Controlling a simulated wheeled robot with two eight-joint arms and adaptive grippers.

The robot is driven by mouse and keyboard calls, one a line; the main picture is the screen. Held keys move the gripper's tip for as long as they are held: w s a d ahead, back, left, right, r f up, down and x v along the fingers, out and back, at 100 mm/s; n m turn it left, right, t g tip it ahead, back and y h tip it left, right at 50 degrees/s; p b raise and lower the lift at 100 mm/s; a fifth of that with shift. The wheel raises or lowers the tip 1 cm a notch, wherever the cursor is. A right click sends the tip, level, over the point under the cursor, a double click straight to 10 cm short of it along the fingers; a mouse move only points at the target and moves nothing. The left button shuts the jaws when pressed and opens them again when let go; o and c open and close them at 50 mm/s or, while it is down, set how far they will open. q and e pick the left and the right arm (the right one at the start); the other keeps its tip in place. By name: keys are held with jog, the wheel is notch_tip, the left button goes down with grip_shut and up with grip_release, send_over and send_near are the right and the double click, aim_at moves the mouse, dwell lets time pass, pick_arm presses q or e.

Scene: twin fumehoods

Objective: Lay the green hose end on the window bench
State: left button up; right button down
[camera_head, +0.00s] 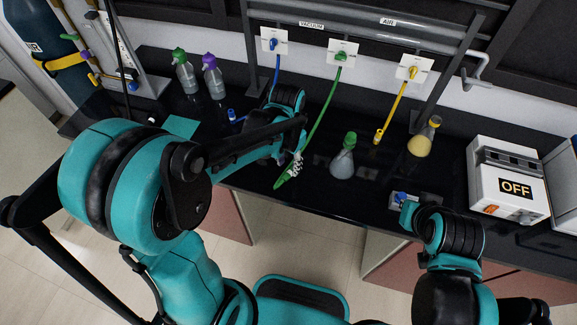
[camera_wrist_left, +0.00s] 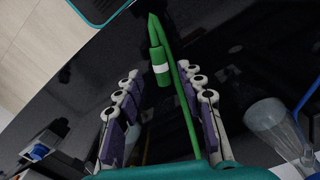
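The green hose (camera_head: 323,113) runs from a green valve (camera_head: 342,56) on the back wall down to my left gripper (camera_head: 297,166). Its green end (camera_head: 284,179) shows just below the fingers, over the black bench. In the left wrist view, the hose end (camera_wrist_left: 160,66) has a white band and lies beyond the fingertips. The hose passes between the spread fingers of my left gripper (camera_wrist_left: 163,100), nearer the right one, with a gap beside it. My right gripper (camera_head: 405,212) is low at the bench's front; its fingers are not clear. I cannot tell which surface is the window bench.
A flask with a green cap (camera_head: 343,160) stands right of my left gripper. A yellow flask (camera_head: 422,140), the yellow hose (camera_head: 395,105) and a white box marked OFF (camera_head: 508,182) are further right.

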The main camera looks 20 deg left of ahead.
aim_at(288, 172)
pick_arm(q)
notch_tip(288, 172, up, 8)
jog(key=p, duration=0.2)
jog(key=s+a+r+n+t, duration=0.2)
jog(key=s+t, duration=0.1)
jog(key=s, duration=0.2)
jog(key=s+a+r+n+t, duration=0.2)
jog(key=s+t, duration=0.2)
jog(key=s, duration=0.1)
jog(key=shift+a+n, duration=0.2)
jog(key=shift+n, duration=0.2)
jog(key=shift+w+f, duration=0.1)
notch_tip(288, 172, down, 5)
jog(key=b, duration=0.5)
